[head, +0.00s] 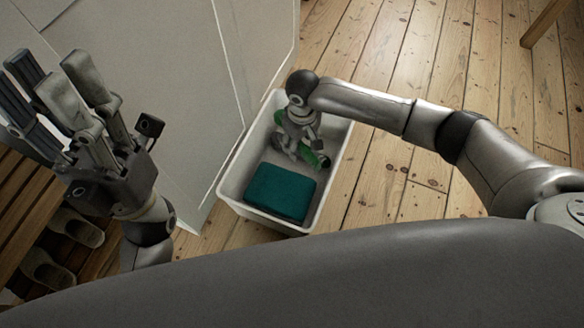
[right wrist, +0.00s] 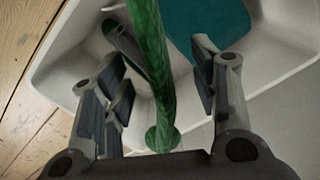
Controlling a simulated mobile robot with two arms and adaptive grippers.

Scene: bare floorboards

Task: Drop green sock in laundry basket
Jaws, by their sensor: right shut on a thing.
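The white laundry basket (head: 232,184) stands on the floor in the middle of the head view. My right gripper (head: 300,152) reaches down inside its rim and is shut on the green sock (head: 312,158). In the right wrist view the sock (right wrist: 152,60) runs as a long green strip between the fingers, over the basket's pale inside. The gripper hides part of the sock in the head view. A folded teal cloth (head: 280,192) lies on the basket floor, at its near end. My left gripper (head: 50,70) is raised at the left, open and empty.
A pale panel (head: 180,90) stands close along the basket's left side. A wooden slatted rack (head: 28,215) with shoes (head: 75,228) is at the lower left. Bare floorboards (head: 400,195) are clear to the right. A wooden leg (head: 545,22) shows at the top right.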

